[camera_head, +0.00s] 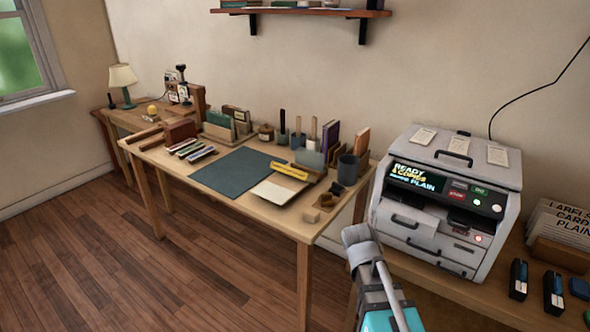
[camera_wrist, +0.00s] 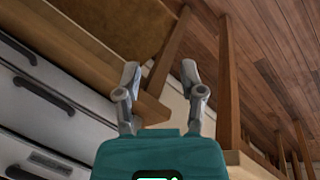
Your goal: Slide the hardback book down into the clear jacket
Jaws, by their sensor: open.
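My gripper (camera_wrist: 160,77) is open and empty, with its two grey fingers apart in the wrist view. In the head view my gripper (camera_head: 358,242) is at the lower middle, in front of the work table's right end and left of the printer. A purple book (camera_head: 330,139) and a tan-orange book (camera_head: 361,142) stand upright at the table's back right. I cannot tell which book is the hardback. A pale, see-through sheet (camera_head: 310,159) stands near them behind a yellow strip; it may be the clear jacket. Neither clearly shows in the wrist view.
The wooden floor (camera_head: 150,270) in front is clear.

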